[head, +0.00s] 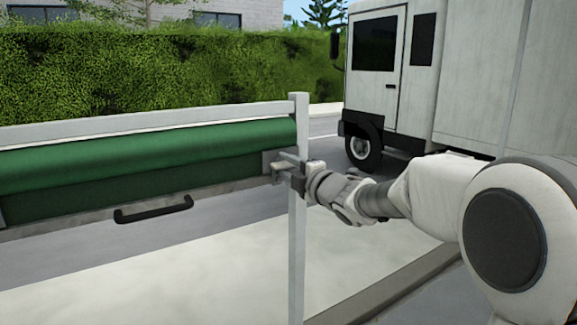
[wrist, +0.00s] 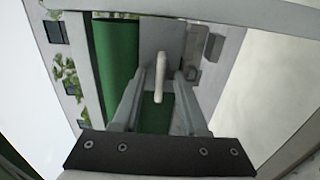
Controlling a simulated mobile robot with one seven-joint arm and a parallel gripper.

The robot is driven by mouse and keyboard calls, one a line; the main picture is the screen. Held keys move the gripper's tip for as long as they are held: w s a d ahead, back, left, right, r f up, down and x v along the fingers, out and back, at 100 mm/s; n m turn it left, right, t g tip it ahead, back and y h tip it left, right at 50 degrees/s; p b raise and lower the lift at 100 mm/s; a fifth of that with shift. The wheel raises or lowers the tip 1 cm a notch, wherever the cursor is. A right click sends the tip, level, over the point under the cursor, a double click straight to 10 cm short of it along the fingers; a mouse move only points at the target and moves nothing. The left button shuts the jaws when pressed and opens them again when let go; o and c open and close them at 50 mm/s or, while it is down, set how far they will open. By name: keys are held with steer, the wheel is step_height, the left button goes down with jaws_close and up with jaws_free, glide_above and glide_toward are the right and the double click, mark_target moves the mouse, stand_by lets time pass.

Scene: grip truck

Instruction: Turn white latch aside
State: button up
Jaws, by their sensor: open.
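The white latch (wrist: 160,77) is a slim pale bar in the wrist view, standing upright in the picture in front of a grey plate (wrist: 154,40). My gripper (wrist: 159,88) is open, with one finger on each side of the latch and a visible gap to both. In the head view my gripper (head: 279,168) is at the right end of the green rolled cover, by the grey post (head: 298,200). The latch cannot be made out clearly there, as my fingers largely cover that spot.
The green cover (head: 150,152) runs left from the post under a pale rail (head: 150,122). A black handle (head: 153,209) hangs below it. A white truck (head: 480,75) stands behind on the right, and a hedge (head: 170,70) lies behind the rail.

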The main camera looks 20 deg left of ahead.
jaws_close()
steer(key=shift+m, duration=0.3)
stand_by(0.3)
steer(key=m, duration=0.4)
steer(key=m+p, duration=0.1)
steer(key=m, duration=0.4)
steer(key=shift+p, duration=0.35)
steer(key=m+p, duration=0.1)
steer(key=m, duration=0.3)
steer(key=shift+p, duration=0.35)
steer(key=shift+m+p, duration=0.7)
steer(key=shift+m, duration=1.5)
